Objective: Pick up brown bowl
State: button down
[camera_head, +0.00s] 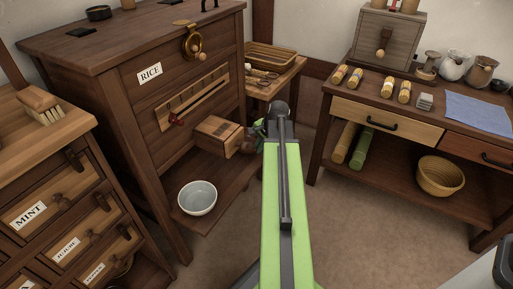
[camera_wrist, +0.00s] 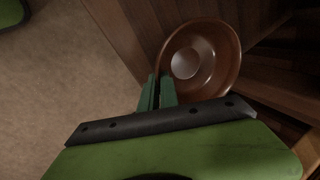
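The brown bowl (camera_wrist: 225,69) is in the wrist view, seen from above, with its inside showing and a pale round patch at its bottom. My gripper (camera_wrist: 158,88) is at the bowl's lower left rim, with its two green fingers close together. The rim appears to run into the narrow gap between them, one finger inside the bowl and one outside. In the head view my gripper (camera_head: 259,130) is beyond the end of my arm, by the right side of the RICE cabinet. The bowl is mostly hidden there, and what it rests on is unclear.
A pale bowl (camera_head: 197,199) stands on the cabinet's low shelf (camera_head: 225,190), left of my arm. A wooden box (camera_head: 217,134) juts out near my gripper. A small table with a basket (camera_head: 272,57) is behind. The workbench (camera_head: 400,110) stands right, with open floor between.

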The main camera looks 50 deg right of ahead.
jog(key=s+d+r+p, duration=0.2)
jog(key=s+r+p, duration=0.7)
jog(key=s+r, duration=0.1)
jog(key=shift+s, duration=0.75)
